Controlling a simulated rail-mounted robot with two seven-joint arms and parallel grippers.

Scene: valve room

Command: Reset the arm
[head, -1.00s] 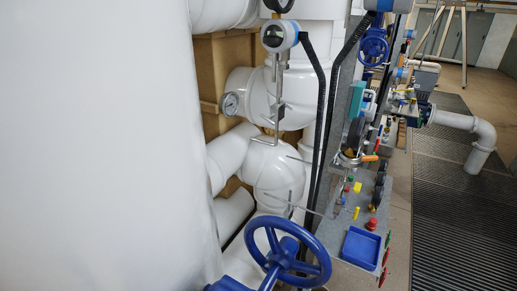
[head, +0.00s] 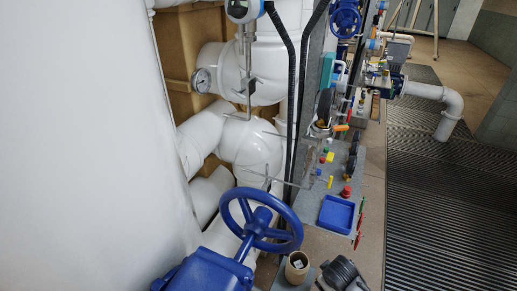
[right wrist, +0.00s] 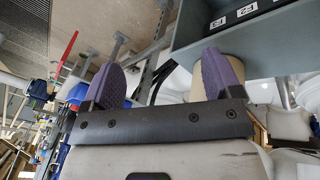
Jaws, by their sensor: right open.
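My right gripper (right wrist: 168,90) shows in the right wrist view with its two purple fingers spread apart. I see nothing gripped between them. A beige cylinder (right wrist: 232,68) shows behind the finger on the right; I cannot tell how close it is. My left gripper is not in view. A beige cup-like cylinder (head: 297,267) stands at the bottom of the head view, right beside the blue handwheel (head: 262,222). A dark ribbed object (head: 342,272) is cut off beside it; I cannot tell what it is.
A blue tray (head: 336,214) sits on a grey panel with coloured knobs. The grated floor (head: 430,190) at right is clear. A grey shelf edge (right wrist: 215,30) with labels and a red lever (right wrist: 67,52) show in the right wrist view.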

